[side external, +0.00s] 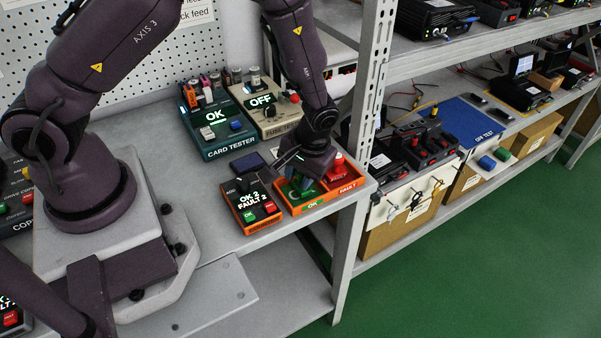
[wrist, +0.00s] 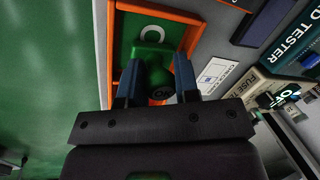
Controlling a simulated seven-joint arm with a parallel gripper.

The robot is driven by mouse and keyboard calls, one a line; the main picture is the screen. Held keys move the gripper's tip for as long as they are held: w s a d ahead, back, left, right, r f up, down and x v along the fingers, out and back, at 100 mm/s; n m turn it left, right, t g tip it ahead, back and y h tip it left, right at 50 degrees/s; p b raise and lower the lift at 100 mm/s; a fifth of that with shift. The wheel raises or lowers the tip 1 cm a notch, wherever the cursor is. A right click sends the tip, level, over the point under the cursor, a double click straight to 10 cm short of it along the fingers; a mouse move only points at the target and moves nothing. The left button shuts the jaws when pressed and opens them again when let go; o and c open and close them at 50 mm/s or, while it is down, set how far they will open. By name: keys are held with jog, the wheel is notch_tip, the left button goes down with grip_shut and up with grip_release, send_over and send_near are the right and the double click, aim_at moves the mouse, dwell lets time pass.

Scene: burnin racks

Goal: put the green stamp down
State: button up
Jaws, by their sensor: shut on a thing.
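The green stamp (wrist: 153,62) shows in the wrist view between the two blue fingers of my gripper (wrist: 157,80), which is shut on it. The stamp is over the green-floored compartment of the orange tray (wrist: 113,50). I cannot tell whether its base touches the floor. In the side external view my gripper (side external: 303,184) reaches down into the left compartment of the same tray (side external: 325,199) and mostly hides the stamp. A red stamp (side external: 337,168) stands in the tray's right compartment.
A black-topped orange box (side external: 251,207) with lit text stands just left of the tray. The card tester (side external: 219,137) and fuse tester (side external: 270,113) stand behind. A rack post (side external: 361,150) rises close to the tray's right, near the bench edge.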

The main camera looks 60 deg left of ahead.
jog(key=shift+f, duration=0.15)
jog(key=o, duration=0.8)
jog(key=s+r+m+t+h, duration=0.1)
jog(key=s+r, duration=0.1)
jog(key=r, duration=1)
jog(key=s+r+m+t+h, duration=0.1)
jog(key=s+r+t, duration=0.1)
jog(key=r, duration=1.1)
jog(key=s+r+m+t, duration=0.1)
jog(key=s+r, duration=0.1)
jog(key=s, duration=0.1)
jog(key=s+r+m+t, duration=0.1)
jog(key=s+r, duration=0.1)
jog(key=s, duration=0.2)
jog(key=s+a+r+m+t, duration=0.1)
jog(key=s+r, duration=0.2)
jog(key=s, duration=0.1)
jog(key=shift+t, duration=0.4)
